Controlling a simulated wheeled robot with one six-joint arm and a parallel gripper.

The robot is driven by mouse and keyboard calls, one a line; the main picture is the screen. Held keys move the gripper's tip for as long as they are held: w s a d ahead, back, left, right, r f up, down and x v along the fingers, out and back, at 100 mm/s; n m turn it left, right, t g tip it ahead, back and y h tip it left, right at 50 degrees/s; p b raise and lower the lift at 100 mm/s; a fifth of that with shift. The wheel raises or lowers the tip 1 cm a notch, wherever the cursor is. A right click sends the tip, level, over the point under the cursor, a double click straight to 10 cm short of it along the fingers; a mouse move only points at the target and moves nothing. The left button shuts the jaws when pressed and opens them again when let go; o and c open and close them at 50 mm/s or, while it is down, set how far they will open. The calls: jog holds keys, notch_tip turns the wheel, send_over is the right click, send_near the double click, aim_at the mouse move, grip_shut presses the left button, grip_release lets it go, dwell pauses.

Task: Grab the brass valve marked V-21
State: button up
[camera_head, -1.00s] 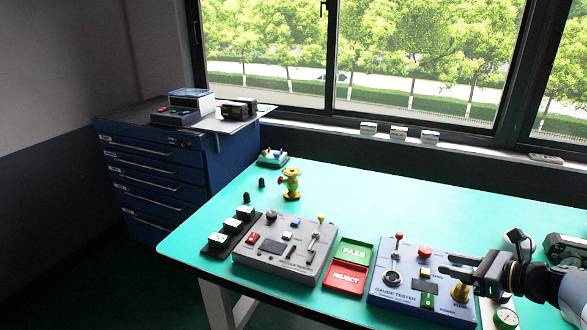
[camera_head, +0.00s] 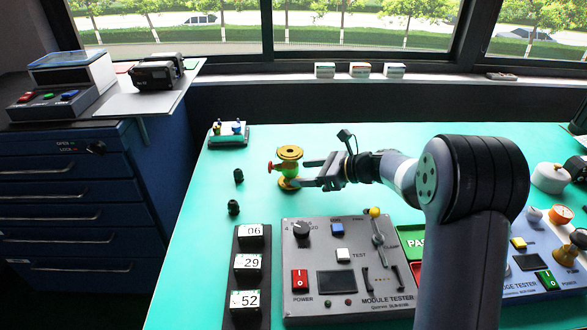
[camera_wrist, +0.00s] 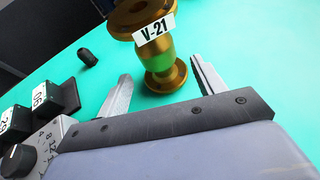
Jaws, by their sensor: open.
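The brass valve (camera_head: 289,163) stands upright on the turquoise table, with a red part on its left side and a green band at its middle. In the wrist view the brass valve (camera_wrist: 153,45) carries a white label reading V-21. My gripper (camera_head: 307,173) is open and reaches in from the right, its fingertips close to the valve. In the wrist view the fingers of my gripper (camera_wrist: 160,82) lie spread to the left and right of the valve's lower part. I cannot tell whether either finger touches it.
A grey module tester (camera_head: 345,260) and a black rack with number tags (camera_head: 247,275) stand in front. Two small black caps (camera_head: 236,192) lie left of the valve. A small tray (camera_head: 229,133) is behind. A blue drawer cabinet (camera_head: 70,200) stands at left.

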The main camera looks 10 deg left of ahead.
aim_at(290, 172)
jog(key=x, duration=0.5)
jog(key=shift+w+a+r, duration=0.1)
jog(key=shift+a, duration=0.15)
grip_shut()
dwell(0.4)
jog(key=shift+r, duration=0.15)
